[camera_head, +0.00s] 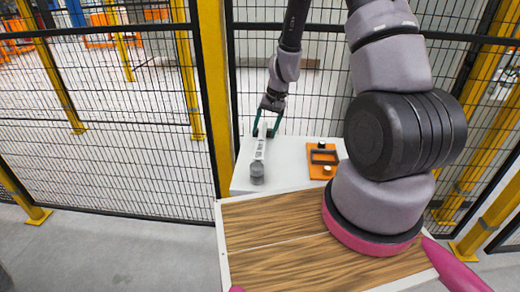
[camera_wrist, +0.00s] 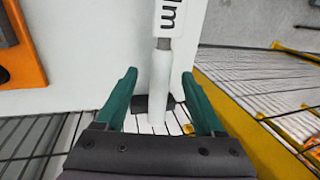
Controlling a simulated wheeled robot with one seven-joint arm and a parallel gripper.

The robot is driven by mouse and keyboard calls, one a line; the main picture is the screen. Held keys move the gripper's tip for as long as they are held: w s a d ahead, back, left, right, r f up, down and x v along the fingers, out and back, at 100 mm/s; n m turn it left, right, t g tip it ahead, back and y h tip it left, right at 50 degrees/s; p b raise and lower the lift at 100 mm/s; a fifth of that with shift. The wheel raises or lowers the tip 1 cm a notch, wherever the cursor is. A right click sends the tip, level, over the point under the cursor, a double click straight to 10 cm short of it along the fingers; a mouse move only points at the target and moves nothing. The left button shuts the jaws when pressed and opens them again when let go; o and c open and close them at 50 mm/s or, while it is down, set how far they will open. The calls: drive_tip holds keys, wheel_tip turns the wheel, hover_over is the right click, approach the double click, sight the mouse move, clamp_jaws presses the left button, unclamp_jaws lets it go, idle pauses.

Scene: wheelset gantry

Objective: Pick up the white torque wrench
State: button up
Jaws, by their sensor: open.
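The white torque wrench (camera_head: 259,152) lies on a white table top (camera_head: 292,160), with a round grey end (camera_head: 257,172) toward me. In the wrist view, its white handle (camera_wrist: 161,75) runs down between the two green fingers, with dark lettering on the upper part. My gripper (camera_wrist: 162,88) is open, one finger on each side of the handle, with gaps visible. In the head view, my gripper (camera_head: 268,124) is at the far end of the wrench. Whether the fingers are level with the handle in height I cannot tell.
An orange block with a black frame (camera_head: 322,158) sits to the right on the white table; its edge also shows in the wrist view (camera_wrist: 22,62). A wood-topped surface (camera_head: 290,235) is in front. Black mesh fencing (camera_head: 110,130) with yellow posts (camera_head: 213,85) stands close behind the table.

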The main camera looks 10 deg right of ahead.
sight(263, 134)
drive_tip(key=x, duration=0.4)
clamp_jaws()
drive_tip(key=shift+w+r, duration=0.1)
